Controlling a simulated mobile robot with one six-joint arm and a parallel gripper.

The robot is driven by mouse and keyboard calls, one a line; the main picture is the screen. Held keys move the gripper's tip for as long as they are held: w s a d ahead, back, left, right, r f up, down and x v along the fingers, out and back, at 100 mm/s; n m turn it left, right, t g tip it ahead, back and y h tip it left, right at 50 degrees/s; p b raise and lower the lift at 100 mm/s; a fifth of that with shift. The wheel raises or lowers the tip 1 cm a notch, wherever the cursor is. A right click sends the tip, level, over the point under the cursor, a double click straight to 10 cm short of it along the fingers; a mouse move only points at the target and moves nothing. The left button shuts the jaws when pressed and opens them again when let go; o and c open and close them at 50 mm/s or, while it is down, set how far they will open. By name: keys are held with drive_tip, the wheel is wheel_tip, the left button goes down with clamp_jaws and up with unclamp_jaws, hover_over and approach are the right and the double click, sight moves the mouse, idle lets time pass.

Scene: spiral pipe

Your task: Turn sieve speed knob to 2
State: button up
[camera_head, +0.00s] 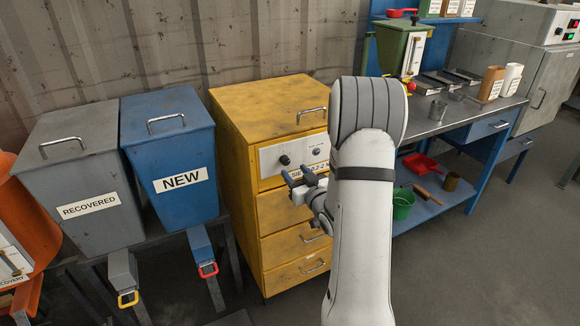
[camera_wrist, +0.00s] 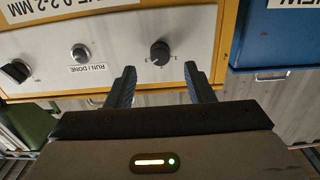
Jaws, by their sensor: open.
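The black speed knob (camera_wrist: 160,53) sits on the sieve's pale control panel (camera_wrist: 110,30), with small number marks around it. The knob also shows in the head view at the panel's left (camera_head: 284,160). The wrist view is upside down, so the knob's exact setting is hard to read. My gripper (camera_wrist: 159,72) is open and empty, its two dark fingertips on either side of the knob's line and seemingly just short of it. In the head view my gripper (camera_head: 298,178) is just below the knob, in front of the yellow sieve cabinet (camera_head: 245,112).
A RUN / DONE button (camera_wrist: 80,54) and a second dark knob (camera_wrist: 16,71) are on the same panel. The blue NEW bin (camera_head: 170,150) and grey RECOVERED bin (camera_head: 80,170) stand left. A blue workbench (camera_head: 455,125) stands right, partly behind my arm.

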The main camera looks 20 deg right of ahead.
sight(287, 163)
drive_tip(key=w, duration=0.5)
drive_tip(key=shift+a, duration=0.1)
drive_tip(key=c, duration=1)
